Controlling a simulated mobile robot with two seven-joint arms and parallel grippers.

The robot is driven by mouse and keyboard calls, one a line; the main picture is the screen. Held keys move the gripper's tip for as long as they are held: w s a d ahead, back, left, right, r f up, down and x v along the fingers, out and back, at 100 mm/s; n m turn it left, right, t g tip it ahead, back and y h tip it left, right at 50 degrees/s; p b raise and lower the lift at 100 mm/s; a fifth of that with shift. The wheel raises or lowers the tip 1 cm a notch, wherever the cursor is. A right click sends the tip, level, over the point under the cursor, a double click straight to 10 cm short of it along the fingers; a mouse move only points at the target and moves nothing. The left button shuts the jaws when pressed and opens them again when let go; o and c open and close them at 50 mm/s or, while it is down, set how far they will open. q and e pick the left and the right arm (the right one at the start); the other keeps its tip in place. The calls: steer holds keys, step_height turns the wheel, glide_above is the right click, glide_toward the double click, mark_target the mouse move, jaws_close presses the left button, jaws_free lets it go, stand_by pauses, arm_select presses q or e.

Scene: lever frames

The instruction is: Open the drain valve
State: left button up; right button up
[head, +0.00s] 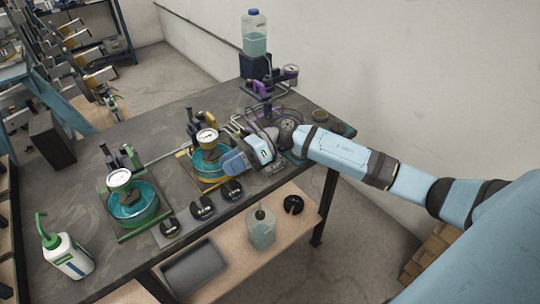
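My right arm reaches in from the right over the workbench. Its gripper (240,160) is low beside the middle gauge station, whose teal vessel (207,162) has a round white gauge (207,136) on top and a yellow frame under it. The gripper's own body hides its fingertips, so I cannot tell whether it is open, shut or touching anything. A second teal vessel (132,204) with a gauge and a green frame stands to the left. A purple valve assembly (262,88) stands at the back. I cannot tell which part is the drain valve. My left gripper is not in view.
A bottle of teal liquid (255,42) stands on a dark block at the back. A white bottle with green spout (66,252) stands front left. Several black round pieces (202,208) line the front edge. A lower shelf holds a grey tray (193,268) and a jug (262,228).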

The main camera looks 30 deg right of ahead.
steer(key=w+d+r+n+g+h+b, duration=0.1)
steer(key=w+d+n+h, duration=0.2)
steer(key=d, duration=0.4)
steer(key=w+d+r+n+h, duration=0.1)
steer(key=d+r+n+h, duration=0.1)
steer(key=d+h, duration=0.35)
steer(key=w+d+r+n+g+h+b, duration=0.1)
steer(key=w+d+n+h, duration=0.15)
steer(key=d, duration=0.55)
arm_select(q)
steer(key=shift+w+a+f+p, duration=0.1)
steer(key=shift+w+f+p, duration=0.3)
steer(key=shift+p, duration=0.5)
arm_select(e)
steer(key=x, duration=1.3)
steer(key=shift+s+f, duration=0.15)
steer(key=shift+s, duration=0.05)
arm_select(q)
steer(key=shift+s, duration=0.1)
arm_select(e)
jaws_close()
